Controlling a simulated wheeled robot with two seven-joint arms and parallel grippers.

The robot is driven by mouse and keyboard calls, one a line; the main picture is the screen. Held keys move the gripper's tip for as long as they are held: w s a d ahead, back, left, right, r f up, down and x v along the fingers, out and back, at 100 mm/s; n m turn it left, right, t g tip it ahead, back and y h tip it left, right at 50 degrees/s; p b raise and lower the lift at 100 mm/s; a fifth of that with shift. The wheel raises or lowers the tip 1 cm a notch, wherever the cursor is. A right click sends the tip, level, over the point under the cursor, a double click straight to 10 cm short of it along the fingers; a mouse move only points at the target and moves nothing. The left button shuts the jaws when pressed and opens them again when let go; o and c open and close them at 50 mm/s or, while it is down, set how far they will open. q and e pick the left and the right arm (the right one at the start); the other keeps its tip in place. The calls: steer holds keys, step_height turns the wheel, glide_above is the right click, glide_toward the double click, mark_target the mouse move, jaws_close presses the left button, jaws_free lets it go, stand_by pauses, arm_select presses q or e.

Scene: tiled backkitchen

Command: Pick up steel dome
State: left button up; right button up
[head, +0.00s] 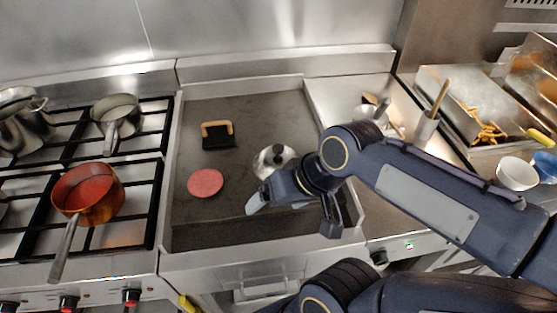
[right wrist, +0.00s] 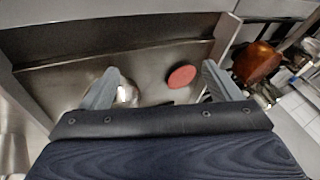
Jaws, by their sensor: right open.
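The steel dome (head: 272,157) is a shiny rounded lid with a dark knob. It stands on the flat griddle (head: 240,120), right of a pink patty. My right gripper (head: 293,213) is open and empty over the griddle, nearer the front than the dome. The gripper's wrist covers the dome's lower right part in the head view. In the right wrist view the dome (right wrist: 128,94) shows beside one finger of the open gripper (right wrist: 160,70), partly hidden by it; contact cannot be told. My left gripper is not in view.
The pink patty (head: 206,183) and a black press with a wooden handle (head: 218,134) lie on the griddle. A copper pan (head: 88,194) and steel pots stand on the stove at left. A fry tray (head: 470,105) and white bowl (head: 517,173) are at right. Raised edges border the griddle.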

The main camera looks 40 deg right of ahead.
steer(key=shift+o, duration=1.4)
steer(key=w+d+r+m+g+h+b, duration=0.1)
steer(key=w+d+r+m+g+h, duration=0.1)
steer(key=w+d+m, duration=0.5)
steer(key=w, duration=0.2)
steer(key=shift+w+r+m+g, duration=0.15)
steer(key=shift+w+m+g, duration=0.25)
steer(key=m+g+h, duration=0.1)
steer(key=m+g, duration=0.1)
steer(key=m, duration=0.5)
glide_above(278, 148)
steer(key=shift+w+d+f, duration=0.1)
steer(key=shift+w+f, duration=0.1)
steer(key=shift+f, duration=0.45)
steer(key=shift+w+d+f+b, duration=0.15)
steer(key=shift+w+b, duration=0.05)
steer(key=shift+b, duration=0.1)
steer(key=shift+f+m, duration=0.3)
steer(key=shift+f, duration=0.1)
steer(key=f, duration=0.6)
steer(key=shift+s+f+p, duration=0.3)
steer(key=shift+s+f, duration=0.05)
steer(key=shift+c, duration=0.4)
steer(key=shift+a, duration=0.2)
jaws_close()
